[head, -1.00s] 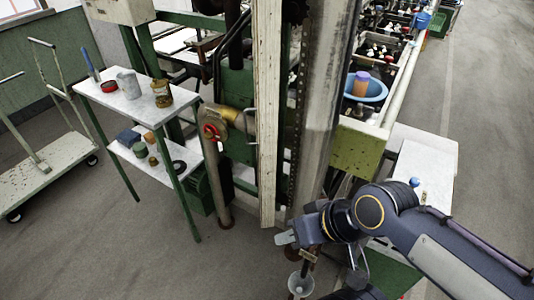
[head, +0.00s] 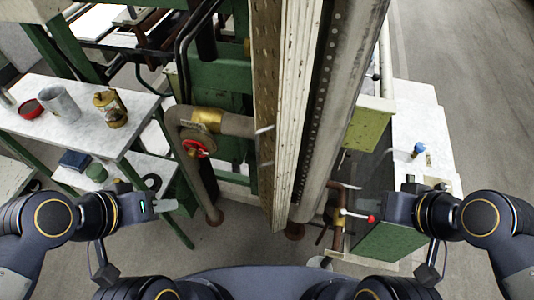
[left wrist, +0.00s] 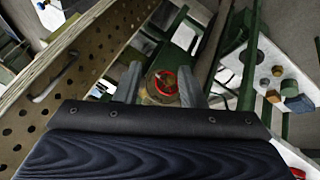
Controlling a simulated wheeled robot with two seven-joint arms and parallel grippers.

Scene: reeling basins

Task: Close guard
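The guard appears to be the tall perforated panel (head: 266,90) with a cream edge, standing open towards me in the middle of the head view. A thin bar handle (head: 265,130) sits on its left face. In the left wrist view the perforated panel (left wrist: 85,65) runs diagonally at left, with its handle (left wrist: 55,82). My left gripper (head: 166,205) is left of the panel, apart from it. Its two fingers (left wrist: 160,88) are spread and empty in the wrist view. My right gripper (head: 378,210) is right of the panel; its fingers are not clear.
A red valve wheel (head: 198,148) on a pipe stands left of the panel. A white two-tier table (head: 85,130) with cans is at left. A metal column (head: 340,100) stands just right of the panel. A red-tipped lever (head: 371,218) is beside my right gripper. A white bench (head: 415,110) is at right.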

